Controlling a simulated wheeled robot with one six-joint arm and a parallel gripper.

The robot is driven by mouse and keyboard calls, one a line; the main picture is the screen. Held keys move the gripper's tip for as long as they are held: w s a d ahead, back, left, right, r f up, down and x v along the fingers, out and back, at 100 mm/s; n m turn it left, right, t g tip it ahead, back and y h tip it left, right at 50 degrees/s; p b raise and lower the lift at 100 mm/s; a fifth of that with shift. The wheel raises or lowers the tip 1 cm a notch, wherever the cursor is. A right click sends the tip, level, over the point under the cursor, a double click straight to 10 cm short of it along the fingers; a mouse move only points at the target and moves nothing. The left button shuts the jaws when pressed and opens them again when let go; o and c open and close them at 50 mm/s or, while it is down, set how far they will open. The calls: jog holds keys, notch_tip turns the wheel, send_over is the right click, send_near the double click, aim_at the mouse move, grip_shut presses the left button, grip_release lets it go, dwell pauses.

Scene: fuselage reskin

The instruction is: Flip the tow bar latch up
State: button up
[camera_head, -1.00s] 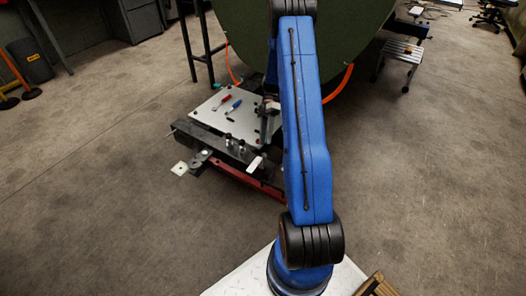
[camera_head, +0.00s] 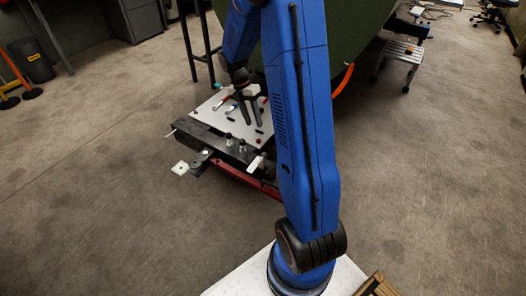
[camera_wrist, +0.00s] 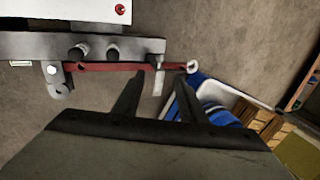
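The red tow bar (camera_head: 250,181) runs low along the front of a cart; it also shows in the wrist view (camera_wrist: 115,67), with a pale ring at its right end. A pale upright tab (camera_wrist: 158,82), which looks like the latch, sits on the bar near that ring; it shows in the head view (camera_head: 256,163) at the beam's right end. My gripper (camera_head: 251,123) is open and empty, pointing down over the cart top. In the wrist view my gripper's (camera_wrist: 160,76) two fingers are spread, with the tab appearing between them. No contact is visible.
The cart's white top (camera_head: 205,112) holds several small tools. Its dark front beam (camera_head: 212,142) carries short dark knobs. The green fuselage (camera_head: 365,20) rises behind.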

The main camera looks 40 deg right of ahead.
aim_at(264, 153)
jog(key=x, duration=1.6)
jog(key=shift+f, duration=0.3)
grip_shut()
